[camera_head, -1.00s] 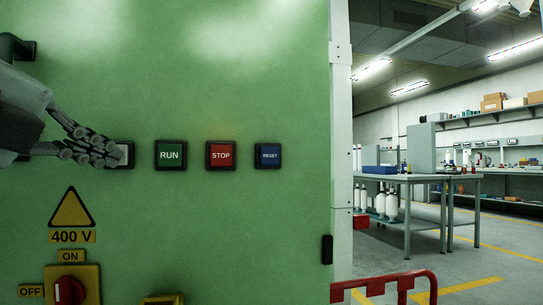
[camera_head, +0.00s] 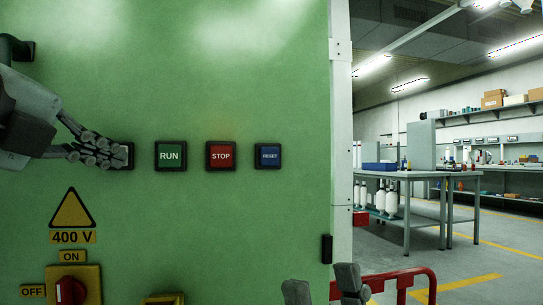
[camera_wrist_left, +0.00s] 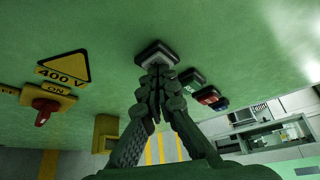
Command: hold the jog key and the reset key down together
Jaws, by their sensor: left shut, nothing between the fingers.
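The leftmost key of the row, in a dark frame (camera_head: 130,150), is largely covered by my left gripper (camera_head: 119,156); its label is hidden, but it is the only key that could be the jog key. In the left wrist view the shut fingertips (camera_wrist_left: 158,72) meet the face of this key (camera_wrist_left: 155,50); I cannot tell how far it is pressed. The blue RESET key (camera_head: 268,155) is at the right end of the row, with nothing touching it. My right gripper (camera_head: 325,284) shows at the bottom edge, its two fingers apart and empty, below and right of RESET.
The green RUN key (camera_head: 170,155) and red STOP key (camera_head: 220,155) sit between the two. Below are a 400 V sign (camera_head: 72,215) and a red rotary switch (camera_head: 70,290). A dark latch (camera_head: 327,249) and a red rail (camera_head: 400,274) lie near my right gripper.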

